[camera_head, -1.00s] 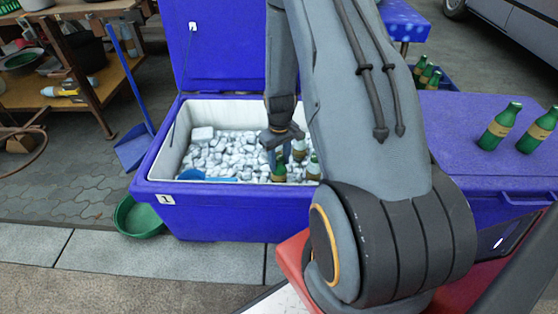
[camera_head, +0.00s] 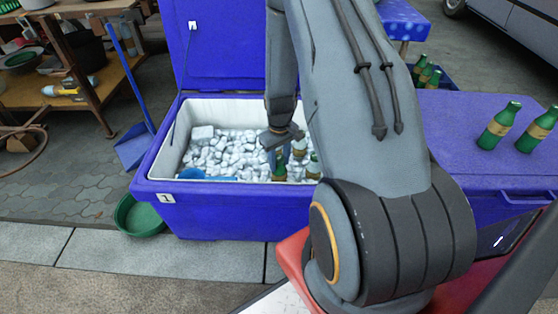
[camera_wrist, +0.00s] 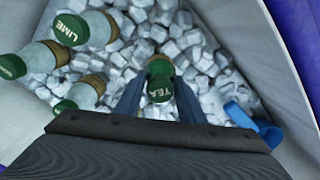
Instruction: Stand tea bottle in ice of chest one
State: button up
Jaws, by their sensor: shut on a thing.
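The tea bottle (camera_wrist: 159,84), green with a cap marked TEA, stands among the ice cubes in the wrist view, roughly upright. My gripper (camera_wrist: 158,100) is shut on it near its neck, a finger on each side. In the head view the bottle (camera_head: 279,169) shows below my gripper (camera_head: 277,150), inside the open blue chest marked 1 (camera_head: 200,218). The bottle's lower part is hidden by its own top and by ice (camera_wrist: 190,50). Two bottles with LIME-type caps (camera_wrist: 70,29) and another green-capped bottle (camera_wrist: 66,106) stand to the left in the wrist view.
A blue scoop (camera_head: 205,175) lies on the ice by the front wall. The open lid (camera_head: 222,50) rises behind. A closed blue chest (camera_head: 455,130) at right carries two green bottles (camera_head: 498,125). A green basin (camera_head: 140,217) sits on the ground at left.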

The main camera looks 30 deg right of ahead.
jog(key=shift+f, duration=0.2)
jog(key=o, duration=1.6)
notch_tip(320, 180, up, 27)
jog(key=p, duration=1.9)
jog(key=shift+p, duration=0.35)
jog(key=s+a+r+p, duration=0.1)
jog(key=s+a+r, duration=0.35)
jog(key=r, duration=0.25)
jog(key=s+a+r, duration=0.3)
jog(key=a+r, duration=0.2)
jog(key=r, duration=0.2)
jog(key=s+a+r, duration=0.4)
jog(key=s, duration=0.3)
jog(key=s+a+r+p, duration=0.1)
jog(key=s+a+r, duration=0.3)
jog(key=s, duration=0.4)
jog(key=shift+r, duration=0.7)
